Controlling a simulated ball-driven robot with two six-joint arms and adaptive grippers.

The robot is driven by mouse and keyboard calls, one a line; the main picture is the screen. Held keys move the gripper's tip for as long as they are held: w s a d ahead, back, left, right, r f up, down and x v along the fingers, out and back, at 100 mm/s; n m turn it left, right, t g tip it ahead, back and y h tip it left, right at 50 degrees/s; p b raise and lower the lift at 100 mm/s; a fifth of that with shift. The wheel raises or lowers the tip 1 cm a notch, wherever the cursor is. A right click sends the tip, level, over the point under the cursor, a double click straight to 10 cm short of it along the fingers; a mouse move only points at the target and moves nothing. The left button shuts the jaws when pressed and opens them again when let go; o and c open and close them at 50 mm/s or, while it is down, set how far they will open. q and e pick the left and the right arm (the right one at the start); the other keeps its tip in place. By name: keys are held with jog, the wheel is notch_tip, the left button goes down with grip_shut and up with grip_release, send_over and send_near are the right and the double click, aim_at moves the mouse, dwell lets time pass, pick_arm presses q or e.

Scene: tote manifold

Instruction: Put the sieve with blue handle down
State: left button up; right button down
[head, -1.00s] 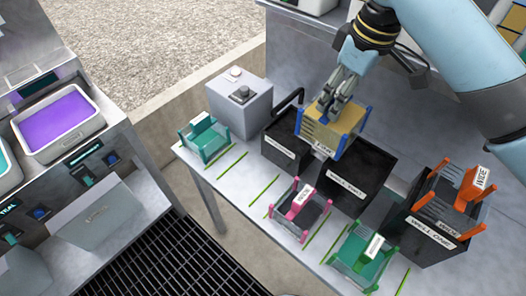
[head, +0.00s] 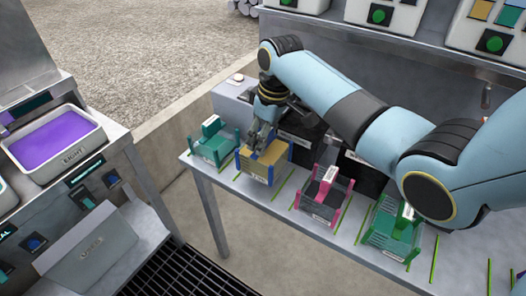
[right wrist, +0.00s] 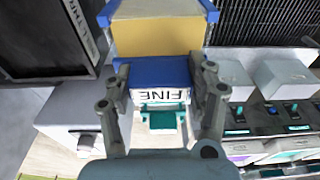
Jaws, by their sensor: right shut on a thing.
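The sieve with blue handle has yellow sides and blue corner posts (head: 258,169). It is at the front strip of the metal table, between the teal sieve and the pink sieve. My right gripper (head: 262,138) comes down on it from above and is shut on its blue handle. In the right wrist view the fingers (right wrist: 161,98) sit on both sides of the blue handle (right wrist: 158,74), above a "FINE" label. I cannot tell whether the sieve's base touches the tabletop. My left gripper is not in view.
A teal sieve (head: 213,148) stands close on the left, a pink sieve (head: 322,200) on the right, and a green sieve (head: 392,236) farther right. Green lines mark slots on the table. Black bins (head: 300,146) stand behind, partly hidden by my arm.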

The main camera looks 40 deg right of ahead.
notch_tip(320, 180, down, 4)
jog(key=shift+r, duration=0.1)
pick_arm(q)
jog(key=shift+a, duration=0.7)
pick_arm(e)
jog(key=shift+c, duration=2.1)
grip_release()
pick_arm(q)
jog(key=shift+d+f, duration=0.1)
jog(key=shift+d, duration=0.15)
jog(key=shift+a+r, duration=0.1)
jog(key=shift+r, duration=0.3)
pick_arm(e)
notch_tip(320, 180, up, 12)
jog(key=s, duration=0.1)
jog(key=shift+s+d, duration=0.3)
jog(key=shift+s, duration=0.05)
